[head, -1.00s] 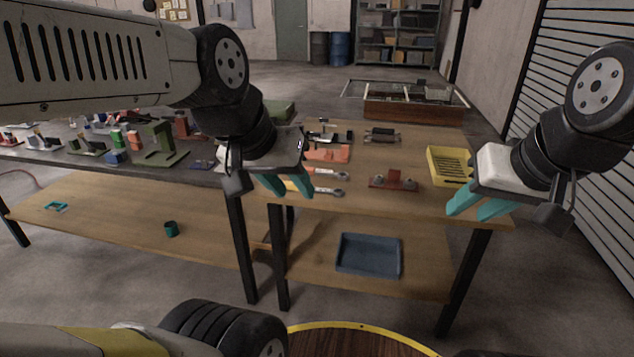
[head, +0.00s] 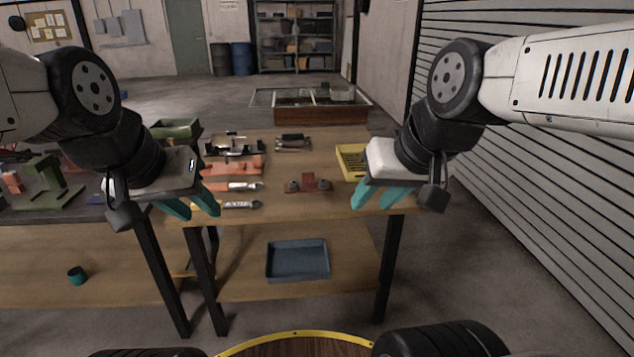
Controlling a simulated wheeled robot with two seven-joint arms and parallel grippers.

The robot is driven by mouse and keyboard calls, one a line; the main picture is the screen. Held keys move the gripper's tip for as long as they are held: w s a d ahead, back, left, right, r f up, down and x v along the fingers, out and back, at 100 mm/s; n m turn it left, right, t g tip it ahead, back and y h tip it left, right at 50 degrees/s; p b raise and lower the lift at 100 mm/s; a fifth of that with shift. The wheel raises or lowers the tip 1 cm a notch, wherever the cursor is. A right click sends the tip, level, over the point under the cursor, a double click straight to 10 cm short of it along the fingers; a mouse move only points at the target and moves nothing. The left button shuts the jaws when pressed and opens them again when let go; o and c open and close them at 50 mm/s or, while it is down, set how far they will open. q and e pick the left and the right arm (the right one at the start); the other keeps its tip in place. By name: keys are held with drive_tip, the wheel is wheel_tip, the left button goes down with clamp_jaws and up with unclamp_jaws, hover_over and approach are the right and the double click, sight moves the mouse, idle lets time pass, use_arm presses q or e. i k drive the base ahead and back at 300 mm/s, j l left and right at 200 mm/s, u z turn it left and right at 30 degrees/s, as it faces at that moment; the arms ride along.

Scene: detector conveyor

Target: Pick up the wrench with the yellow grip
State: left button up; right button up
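Two wrenches lie side by side near the front left of the wooden table. The front wrench (head: 241,205) has a steel head pointing right; a little yellow shows near its left part, and its handle end is hidden behind my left gripper. The other wrench (head: 236,187), just behind it, has an orange-red grip. My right gripper (head: 379,197) is open and empty at the table's right side, in front of the yellow tray.
The wooden table (head: 290,208) also holds a red block part (head: 308,183), a dark part (head: 293,142) and a yellow slotted tray (head: 350,160). A blue bin (head: 297,260) sits on the lower shelf. A green bin (head: 175,128) stands at the back left. The table's front middle is clear.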

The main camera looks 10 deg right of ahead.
sight(242, 204)
drive_tip(key=i+j, duration=0.25)
drive_tip(key=i, duration=0.25)
drive_tip(key=i+j, duration=0.2)
drive_tip(key=i, duration=0.3)
drive_tip(key=j+u, duration=0.05)
